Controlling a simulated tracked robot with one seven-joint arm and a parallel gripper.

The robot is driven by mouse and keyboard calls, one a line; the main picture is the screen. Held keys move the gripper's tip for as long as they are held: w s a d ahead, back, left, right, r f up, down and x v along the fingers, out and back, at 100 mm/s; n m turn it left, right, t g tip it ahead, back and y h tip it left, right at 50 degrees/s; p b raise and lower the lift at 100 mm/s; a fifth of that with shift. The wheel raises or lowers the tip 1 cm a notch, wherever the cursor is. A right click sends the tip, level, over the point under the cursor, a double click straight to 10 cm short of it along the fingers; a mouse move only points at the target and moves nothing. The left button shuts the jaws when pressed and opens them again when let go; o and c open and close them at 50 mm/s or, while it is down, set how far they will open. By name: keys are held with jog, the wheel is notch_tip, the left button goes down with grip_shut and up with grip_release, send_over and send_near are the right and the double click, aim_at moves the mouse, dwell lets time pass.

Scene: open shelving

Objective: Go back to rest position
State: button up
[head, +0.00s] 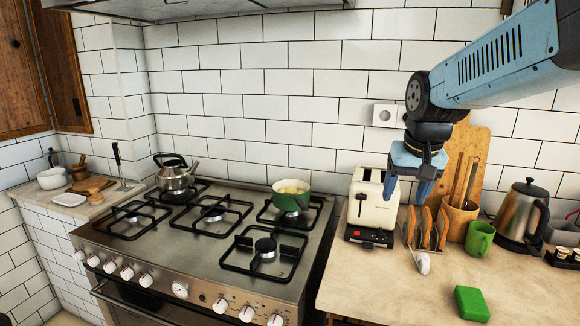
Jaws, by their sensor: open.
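My gripper (407,188) hangs from my blue arm at the right, pointing down. Its two blue fingers are apart, and I see nothing held between them. It is in front of the white wall tiles, over or near the cream toaster (370,207). The toaster stands on the counter beside the stove. I cannot tell how far above the toaster the fingertips are. A toast rack (427,229) with brown slices stands just right of the toaster.
A gas stove (205,240) with a green pot (291,195) and a steel kettle (175,173) fills the middle. Right of the rack are a utensil holder (458,220), a green mug (480,239) and an electric kettle (522,215). A green block (471,303) lies on the counter (385,285).

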jog(key=s+n+t, duration=0.1)
jog(key=s+t, duration=0.1)
jog(key=s, duration=1)
jog(key=shift+s+a, duration=0.2)
jog(key=shift+s, duration=0.2)
